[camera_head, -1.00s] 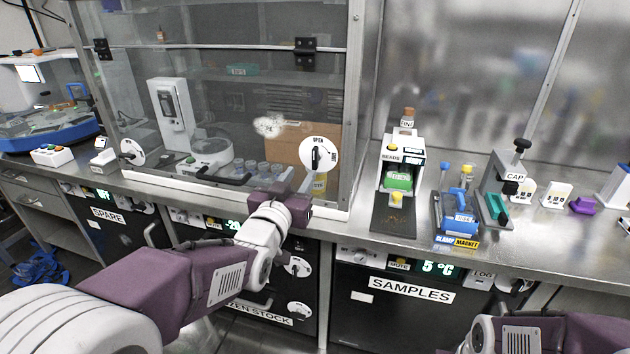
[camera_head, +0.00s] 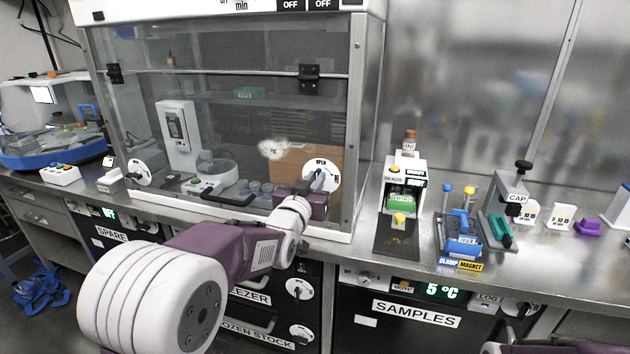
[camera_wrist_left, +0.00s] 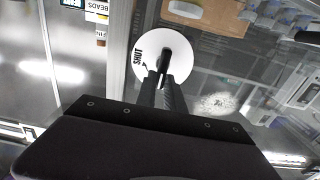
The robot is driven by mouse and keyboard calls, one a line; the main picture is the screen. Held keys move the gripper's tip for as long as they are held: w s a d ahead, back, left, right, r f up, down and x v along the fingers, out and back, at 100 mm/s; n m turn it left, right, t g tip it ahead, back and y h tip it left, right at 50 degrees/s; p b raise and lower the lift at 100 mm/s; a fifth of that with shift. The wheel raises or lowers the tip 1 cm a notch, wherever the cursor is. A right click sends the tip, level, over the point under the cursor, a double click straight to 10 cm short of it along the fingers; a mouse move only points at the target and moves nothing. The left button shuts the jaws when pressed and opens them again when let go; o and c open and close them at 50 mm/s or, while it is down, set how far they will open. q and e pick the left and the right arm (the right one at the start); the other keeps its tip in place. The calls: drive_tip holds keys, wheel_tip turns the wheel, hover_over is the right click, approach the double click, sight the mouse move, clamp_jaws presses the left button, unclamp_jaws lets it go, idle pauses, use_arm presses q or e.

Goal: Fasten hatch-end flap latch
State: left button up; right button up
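The flap latch is a round white dial (camera_head: 327,169) with a black handle, at the right end of the clear hatch front. OPEN is marked at its top in the head view. In the left wrist view, the dial (camera_wrist_left: 188,34) shows SHUT at its left, and the black handle (camera_wrist_left: 166,58) stands out from its middle. My left gripper (camera_head: 314,183) is at the dial, and its two dark fingers (camera_wrist_left: 162,85) lie close together with the handle between their tips. It looks shut on the handle. The handle's exact angle is partly hidden. My right gripper is out of view.
The clear hatch (camera_head: 225,150) has a second white dial (camera_head: 137,172) at its left end. The steel bench (camera_head: 350,262) runs below. Right of the hatch stand a bead dispenser (camera_head: 405,185), a blue tube rack (camera_head: 462,232) and a capping stand (camera_head: 515,195).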

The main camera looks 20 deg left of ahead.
use_arm(q)
drive_tip(key=shift+f, duration=0.1)
clamp_jaws()
drive_tip(key=m+b, duration=0.1)
drive_tip(key=m, duration=0.3)
drive_tip(key=d+m+b, duration=0.1)
drive_tip(key=m+b, duration=0.1)
drive_tip(key=m, duration=0.2)
drive_tip(key=f+m+b, duration=0.1)
drive_tip(key=m+b, duration=0.1)
drive_tip(key=m, duration=0.3)
drive_tip(key=shift+d, duration=0.35)
drive_tip(key=shift+f+m+b, duration=0.15)
drive_tip(key=shift+f+m, duration=0.1)
drive_tip(key=shift+m, duration=1)
drive_tip(key=shift+f+m+b, duration=0.15)
drive_tip(key=shift+f+m, duration=0.05)
drive_tip(key=shift+m, duration=1.05)
drive_tip(key=o, duration=0.7)
unclamp_jaws()
drive_tip(key=shift+s, duration=0.1)
